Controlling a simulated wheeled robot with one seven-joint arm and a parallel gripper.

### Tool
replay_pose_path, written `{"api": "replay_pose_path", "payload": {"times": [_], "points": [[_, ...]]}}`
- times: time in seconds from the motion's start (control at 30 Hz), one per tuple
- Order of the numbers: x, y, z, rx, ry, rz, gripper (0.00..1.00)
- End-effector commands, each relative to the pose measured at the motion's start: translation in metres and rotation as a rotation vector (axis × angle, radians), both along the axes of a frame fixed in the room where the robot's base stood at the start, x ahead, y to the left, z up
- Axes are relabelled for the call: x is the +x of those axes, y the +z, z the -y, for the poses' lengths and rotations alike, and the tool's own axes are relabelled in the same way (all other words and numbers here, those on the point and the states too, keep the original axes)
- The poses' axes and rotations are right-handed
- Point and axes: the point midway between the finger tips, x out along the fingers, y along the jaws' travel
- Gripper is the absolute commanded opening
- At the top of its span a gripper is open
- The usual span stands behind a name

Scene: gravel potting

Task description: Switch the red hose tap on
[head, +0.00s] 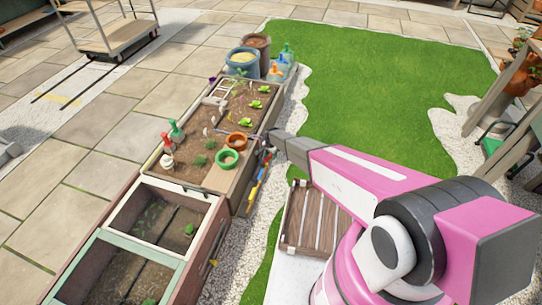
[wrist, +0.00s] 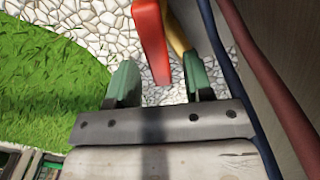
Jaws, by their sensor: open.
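A red lever, which looks like the tap handle (wrist: 151,40), reaches in from the top of the wrist view. A brass-coloured part (wrist: 176,30) sits just right of it. My gripper (wrist: 158,66) is open, with one green finger on each side of the red lever's lower end. The lever appears to lie between the fingers, with gaps on both sides; I cannot tell its exact depth. In the head view my gripper (head: 267,149) is at the planter's right side, small and partly hidden by my arm. The tap cannot be made out there.
A dark blue hose (wrist: 222,65) and a dark red hose (wrist: 268,80) run close by the right finger. The planter bed (head: 190,165) holds pots and plants. Tools with coloured handles (head: 256,185) hang on its side. Grass (head: 390,75) lies beyond, and a wooden pallet (head: 305,215) lies nearby.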

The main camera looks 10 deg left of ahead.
Motion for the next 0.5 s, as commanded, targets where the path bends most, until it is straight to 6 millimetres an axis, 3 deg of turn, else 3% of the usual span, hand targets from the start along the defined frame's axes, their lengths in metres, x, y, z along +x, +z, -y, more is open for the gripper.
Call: {"api": "replay_pose_path", "payload": {"times": [0.27,0.5], "points": [[-0.002,0.035,0.001,0.0,0.0,0.001,0.47],[-0.002,0.081,0.001,0.0,0.0,0.001,0.47]]}}
